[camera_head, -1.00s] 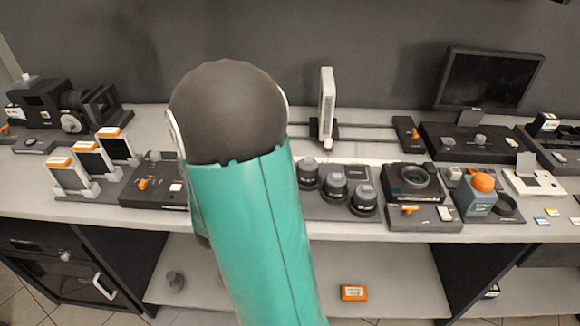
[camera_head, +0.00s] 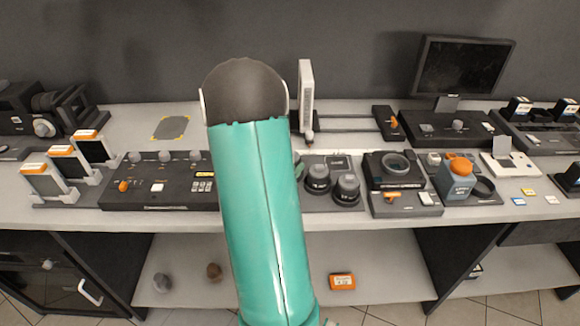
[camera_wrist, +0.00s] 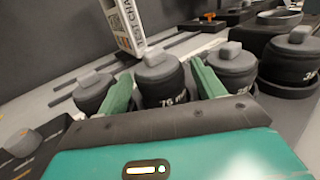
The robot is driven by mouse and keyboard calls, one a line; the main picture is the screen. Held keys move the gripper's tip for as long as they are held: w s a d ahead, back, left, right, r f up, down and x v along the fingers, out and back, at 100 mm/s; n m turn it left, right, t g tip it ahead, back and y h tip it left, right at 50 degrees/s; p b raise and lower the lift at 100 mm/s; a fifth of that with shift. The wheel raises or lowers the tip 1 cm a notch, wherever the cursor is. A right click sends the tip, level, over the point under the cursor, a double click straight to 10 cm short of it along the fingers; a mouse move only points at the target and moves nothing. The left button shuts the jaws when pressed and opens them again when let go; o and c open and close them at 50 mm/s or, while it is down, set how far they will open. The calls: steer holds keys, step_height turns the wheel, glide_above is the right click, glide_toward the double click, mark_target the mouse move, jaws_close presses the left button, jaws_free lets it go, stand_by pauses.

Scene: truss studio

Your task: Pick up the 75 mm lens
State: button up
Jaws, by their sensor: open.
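The 75 mm lens (camera_wrist: 165,88) is a dark, squat cylinder with a grey knob on top, and its side label appears to read 75. In the wrist view it stands between the two green fingers of my gripper (camera_wrist: 160,70). The gripper is open, with one finger to each side of the lens; I cannot tell whether either touches it. Similar lenses stand to the left (camera_wrist: 95,92) and right (camera_wrist: 232,68), close outside the fingers. In the head view my arm hides the gripper and part of the lens row; two lenses (camera_head: 347,189) show clearly to its right.
A lens in a round holder (camera_wrist: 290,60) is at the right of the wrist view. A white upright panel (camera_head: 306,95) stands behind the row. A black device with a round ring (camera_head: 395,168) sits to the right. Slide frames (camera_head: 70,165) stand left.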

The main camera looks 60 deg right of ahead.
steer(key=d, duration=0.5)
steer(key=shift+s, duration=0.15)
jaws_close()
steer(key=shift+r, duration=0.15)
